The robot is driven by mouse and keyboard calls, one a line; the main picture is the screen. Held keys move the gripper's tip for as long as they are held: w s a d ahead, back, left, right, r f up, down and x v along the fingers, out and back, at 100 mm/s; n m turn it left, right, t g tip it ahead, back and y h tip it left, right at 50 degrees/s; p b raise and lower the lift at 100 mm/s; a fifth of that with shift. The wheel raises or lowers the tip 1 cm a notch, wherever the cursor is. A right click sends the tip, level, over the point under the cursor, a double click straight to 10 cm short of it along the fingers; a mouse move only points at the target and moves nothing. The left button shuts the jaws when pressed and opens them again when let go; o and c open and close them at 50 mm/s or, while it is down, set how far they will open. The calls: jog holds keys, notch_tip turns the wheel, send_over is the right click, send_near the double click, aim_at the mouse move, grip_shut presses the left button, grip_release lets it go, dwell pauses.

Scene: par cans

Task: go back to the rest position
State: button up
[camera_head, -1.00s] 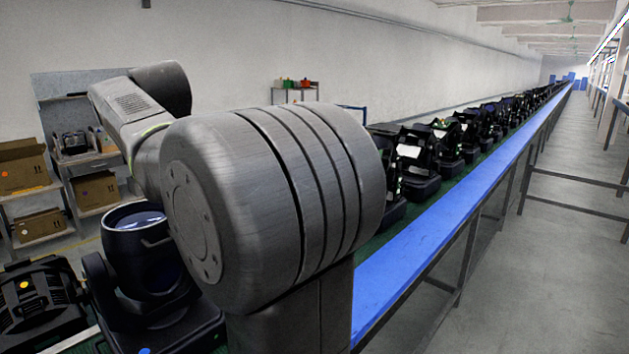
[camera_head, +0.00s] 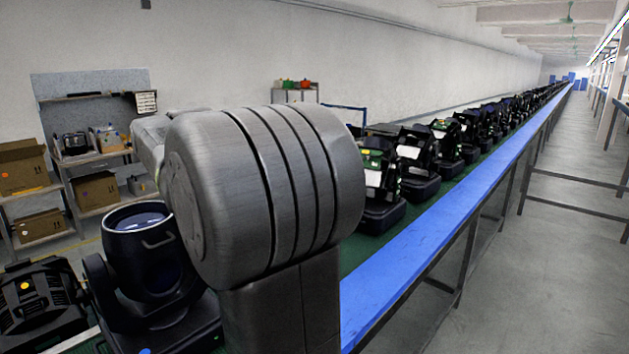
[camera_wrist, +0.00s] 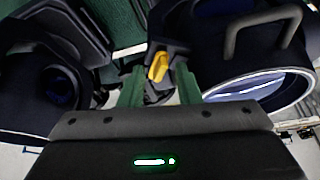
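In the wrist view, the two green fingers of my gripper (camera_wrist: 161,72) stand apart. A dark piece with a yellow tab (camera_wrist: 157,67) shows between the fingertips; I cannot tell whether the fingers hold it or it lies beyond them. My gripper is not visible in the head view, where my grey arm fills the middle. A black light with a large round lens (camera_head: 146,250) stands at the lower left; a large lens also shows at the right of the wrist view (camera_wrist: 258,88). A flatter black light (camera_head: 38,305) is at the far left.
A long row of black lights (camera_head: 418,165) recedes along the green line with a blue edge (camera_head: 430,230). Shelves with cardboard boxes (camera_head: 22,165) stand at the left by the wall. The grey aisle floor (camera_head: 570,260) at right is mostly clear, with dark metal rails.

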jog(key=n, duration=0.2)
jog(key=n+g+y, duration=0.1)
jog(key=n, duration=0.1)
jog(key=n+g, duration=0.1)
jog(key=n, duration=0.2)
jog(key=shift+w+d+y+b, duration=0.2)
jog(key=shift+w+y+b, duration=0.1)
jog(key=shift+b, duration=0.05)
jog(key=n+g, duration=0.1)
jog(key=n, duration=0.2)
jog(key=n+g, duration=0.1)
jog(key=n, duration=0.2)
jog(key=shift+w+g, duration=0.2)
jog(key=shift+g, duration=0.2)
